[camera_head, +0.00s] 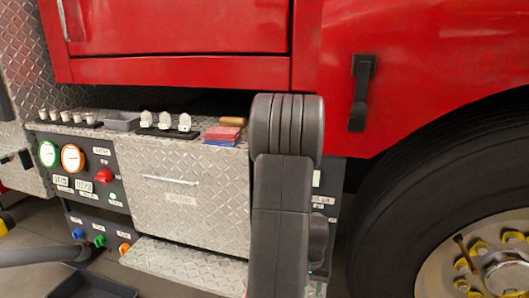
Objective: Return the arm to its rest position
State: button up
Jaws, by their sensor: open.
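My arm (281,200) rises from the bottom edge in the middle of the head view, dark grey. Its rounded, ribbed joint (287,125) is at the top, in front of the red truck body. My gripper is not visible in this view, so its jaws and anything near them cannot be seen. The arm hides the right part of the diamond-plate pump panel (185,200).
The bumper shelf holds small metal cups (70,117), a grey tray (122,121), white-topped fittings (165,121) and red and blue blocks (223,133). Gauges (72,158) are at left. A large tyre (400,215) stands at right. A dark tray (92,287) lies lower left.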

notch_tip(320, 180, down, 7)
jog(key=shift+f+b, duration=0.1)
jog(key=shift+b, duration=1.1)
jog(key=shift+r+p, duration=0.8)
jog(key=shift+r, duration=0.15)
jog(key=shift+r+p, duration=0.35)
jog(key=shift+r, duration=0.15)
jog(key=shift+f, duration=0.1)
